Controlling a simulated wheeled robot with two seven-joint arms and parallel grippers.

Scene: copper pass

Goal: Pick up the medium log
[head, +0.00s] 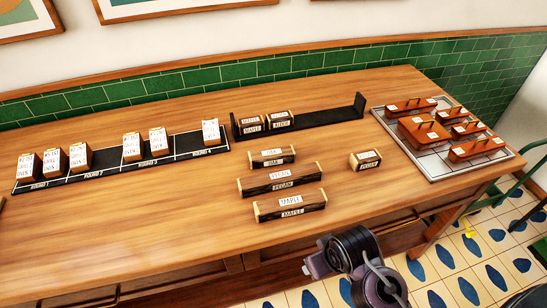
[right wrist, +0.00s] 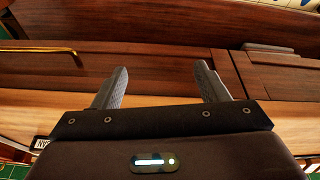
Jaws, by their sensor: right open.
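Logs of several lengths lie on the wooden table in the head view, none marked medium. A short-to-middling oak log (head: 272,157) lies at the back of the centre group. A longer pecan log (head: 281,179) and a maple log (head: 290,205) lie in front of it. A short pecan log (head: 365,160) lies to their right. My right gripper (right wrist: 160,72) is open and empty in the right wrist view, facing the table's wooden front, with no log between its fingers. My right arm shows below the table edge in the head view. My left gripper is not in view.
A black rack (head: 330,118) holds two short logs at its left end. A black numbered strip (head: 105,166) carries several labelled blocks. A pale tray (head: 412,150) holds several reddish blocks at the right. A brass handle (right wrist: 42,50) shows on the table front. Front-left tabletop is clear.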

